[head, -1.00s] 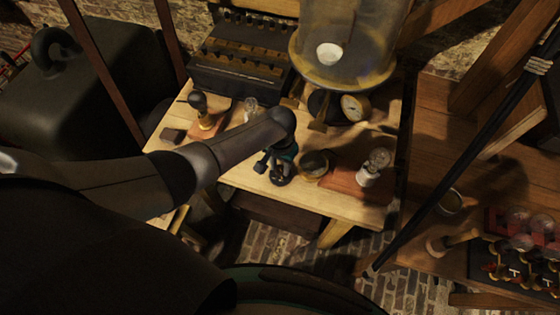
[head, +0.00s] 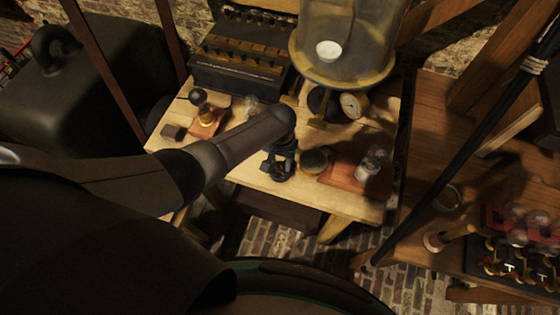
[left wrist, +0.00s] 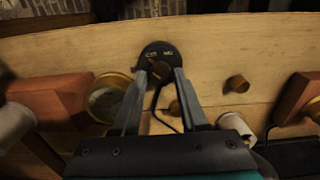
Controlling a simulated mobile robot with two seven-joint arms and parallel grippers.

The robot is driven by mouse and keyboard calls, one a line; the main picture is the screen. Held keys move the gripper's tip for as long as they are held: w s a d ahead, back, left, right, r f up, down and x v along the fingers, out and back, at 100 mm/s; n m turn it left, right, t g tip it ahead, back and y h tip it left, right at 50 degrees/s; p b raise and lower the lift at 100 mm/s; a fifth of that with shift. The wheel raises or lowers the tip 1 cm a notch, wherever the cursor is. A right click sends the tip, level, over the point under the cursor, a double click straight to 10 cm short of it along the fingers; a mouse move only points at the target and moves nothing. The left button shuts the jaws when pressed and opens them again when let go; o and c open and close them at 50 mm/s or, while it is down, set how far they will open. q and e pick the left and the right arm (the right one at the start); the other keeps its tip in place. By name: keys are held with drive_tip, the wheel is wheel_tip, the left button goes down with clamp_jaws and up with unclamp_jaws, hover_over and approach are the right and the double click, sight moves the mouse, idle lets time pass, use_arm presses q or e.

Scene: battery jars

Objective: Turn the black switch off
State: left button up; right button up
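The black switch (left wrist: 159,52) is a round black disc with pale lettering and a dark knob (left wrist: 160,73), on the light wooden table. In the left wrist view my left gripper (left wrist: 160,76) reaches over its near side, one finger on each side of the knob. The fingers stand apart; whether they touch the knob is not clear. In the head view my left gripper (head: 283,153) points down at the table's front part and hides most of the switch. My right gripper is not in view.
A brass round instrument (head: 315,160) and a bulb on a wooden base (head: 345,178) stand close right of the gripper. A glass bell jar (head: 345,45) stands behind. A small lamp stand (head: 206,116) is on the left of the table (head: 265,183).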

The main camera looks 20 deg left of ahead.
sight(280, 165)
use_arm(q)
drive_tip(key=o, duration=0.3)
drive_tip(key=shift+r, duration=0.45)
wheel_tip(280, 165, up, 14)
drive_tip(key=p, duration=0.4)
drive_tip(key=shift+r, duration=0.2)
